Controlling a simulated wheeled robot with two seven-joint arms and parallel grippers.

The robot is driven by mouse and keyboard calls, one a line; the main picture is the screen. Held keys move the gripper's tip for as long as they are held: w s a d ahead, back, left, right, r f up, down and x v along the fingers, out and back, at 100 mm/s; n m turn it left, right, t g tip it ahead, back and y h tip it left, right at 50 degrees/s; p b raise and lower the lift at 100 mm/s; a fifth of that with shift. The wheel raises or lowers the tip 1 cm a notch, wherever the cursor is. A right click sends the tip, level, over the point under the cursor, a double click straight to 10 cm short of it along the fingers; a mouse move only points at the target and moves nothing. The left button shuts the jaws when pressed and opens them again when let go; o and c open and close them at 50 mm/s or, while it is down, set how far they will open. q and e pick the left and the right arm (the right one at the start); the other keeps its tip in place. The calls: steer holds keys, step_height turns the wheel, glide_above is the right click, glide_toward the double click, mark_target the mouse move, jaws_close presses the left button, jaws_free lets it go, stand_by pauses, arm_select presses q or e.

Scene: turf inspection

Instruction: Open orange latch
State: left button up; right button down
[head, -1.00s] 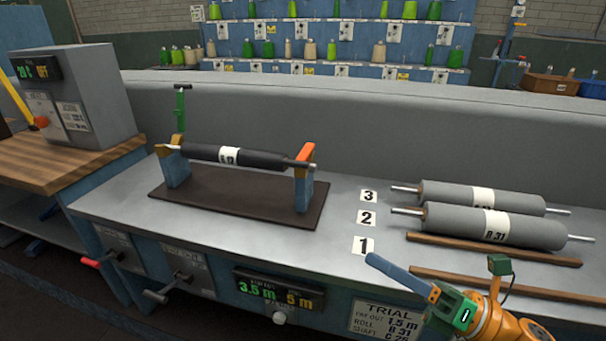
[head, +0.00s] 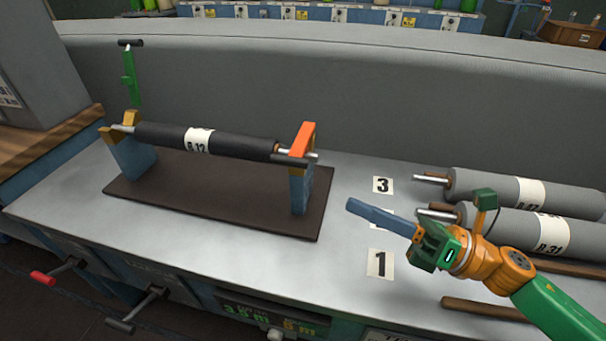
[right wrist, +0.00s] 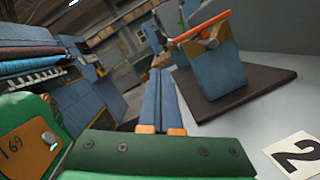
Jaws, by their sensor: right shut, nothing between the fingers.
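The orange latch (head: 303,138) sits on top of the right blue stand post (head: 300,188), over the end of the dark roll (head: 225,143). In the right wrist view the orange latch (right wrist: 201,26) shows as a bar on the blue post, lying across it. My right gripper (head: 352,206) is shut and empty, over the grey table to the right of the stand and apart from the latch. Its two blue fingers also show together in the right wrist view (right wrist: 160,72). My left gripper is not in view.
The stand is on a dark brown base (head: 220,215). Grey rolls (head: 545,230) lie at the right behind wooden strips (head: 482,309). Number cards (head: 380,263) mark the table. The bench front has a red-handled crank (head: 43,278).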

mark_target(301, 145)
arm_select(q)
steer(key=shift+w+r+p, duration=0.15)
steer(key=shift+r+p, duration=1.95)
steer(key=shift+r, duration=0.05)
arm_select(e)
steer(key=x, duration=0.9)
steer(key=shift+w+a, duration=0.2)
steer(key=shift+a, duration=0.15)
